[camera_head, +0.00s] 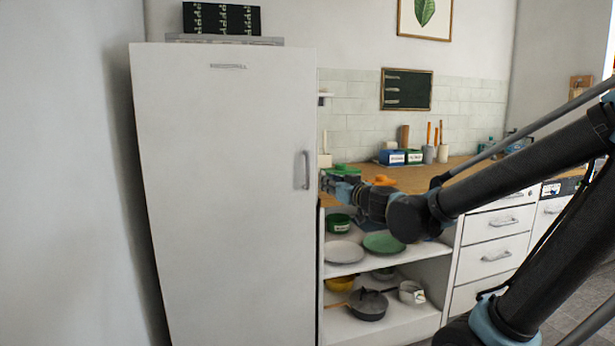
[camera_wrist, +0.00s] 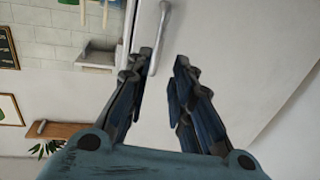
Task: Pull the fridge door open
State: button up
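The tall white fridge door (camera_head: 225,200) fills the left of the head view and looks shut. Its grey vertical handle (camera_head: 307,170) is on the door's right side. My gripper (camera_head: 328,182) is just right of the handle, at the fridge's right edge. In the wrist view, my gripper (camera_wrist: 162,62) is open, with two dark fingers apart. The handle (camera_wrist: 161,35) reaches down between the fingertips there, close beside the left finger. Whether it touches that finger I cannot tell. The white door surface (camera_wrist: 235,60) lies behind the fingers.
Right of the fridge, a wooden counter (camera_head: 430,176) carries containers and utensils. Open shelves below hold plates (camera_head: 343,252), bowls and a dark pan (camera_head: 369,304). White drawers (camera_head: 492,257) stand further right. A white wall (camera_head: 70,180) is close to the fridge's left side.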

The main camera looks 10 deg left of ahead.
aim_at(308, 173)
jog(key=shift+x, duration=7.45)
jog(key=shift+r, duration=0.1)
